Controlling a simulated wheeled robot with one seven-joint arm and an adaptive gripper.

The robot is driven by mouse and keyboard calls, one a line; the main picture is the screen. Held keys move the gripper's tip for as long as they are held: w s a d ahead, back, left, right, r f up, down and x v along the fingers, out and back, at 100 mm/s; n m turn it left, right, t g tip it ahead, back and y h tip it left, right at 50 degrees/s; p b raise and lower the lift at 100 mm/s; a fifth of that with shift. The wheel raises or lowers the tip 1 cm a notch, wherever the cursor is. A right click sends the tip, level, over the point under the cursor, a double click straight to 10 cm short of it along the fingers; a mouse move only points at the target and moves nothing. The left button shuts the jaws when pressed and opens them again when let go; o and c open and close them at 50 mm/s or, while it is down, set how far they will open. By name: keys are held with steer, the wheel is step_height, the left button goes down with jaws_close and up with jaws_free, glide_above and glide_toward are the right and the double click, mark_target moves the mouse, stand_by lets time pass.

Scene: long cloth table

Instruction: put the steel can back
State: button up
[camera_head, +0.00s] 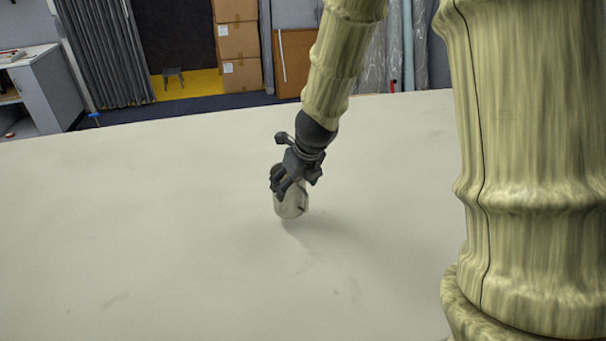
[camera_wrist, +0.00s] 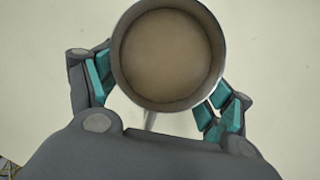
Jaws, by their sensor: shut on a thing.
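The steel can (camera_head: 291,203) is a small silvery cylinder over the middle of the long cloth table (camera_head: 120,230). My gripper (camera_head: 284,182) is shut on it, reaching from above and behind. In the wrist view the can (camera_wrist: 116,62) shows its round rim and a brownish inside, between the teal pads of my gripper (camera_wrist: 160,95). The can looks slightly tilted in the head view. A soft shadow lies to its lower right; I cannot tell for sure whether its base touches the cloth.
The pale table is otherwise bare, with free room to the left, right and front of the can. Beyond its far edge stand cardboard boxes (camera_head: 239,42), a grey curtain (camera_head: 105,50) and a small dark stool (camera_head: 173,76). My arm covers part of the right side.

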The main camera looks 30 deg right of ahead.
steer(key=w+d+f+p, duration=0.2)
steer(key=w+p, duration=0.1)
steer(key=w, duration=0.4)
steer(key=w+d+f+p, duration=0.3)
steer(key=w, duration=0.5)
steer(key=shift+f, duration=0.15)
steer(key=o, duration=2)
steer(key=shift+d+f, duration=0.1)
steer(key=shift+d, duration=0.05)
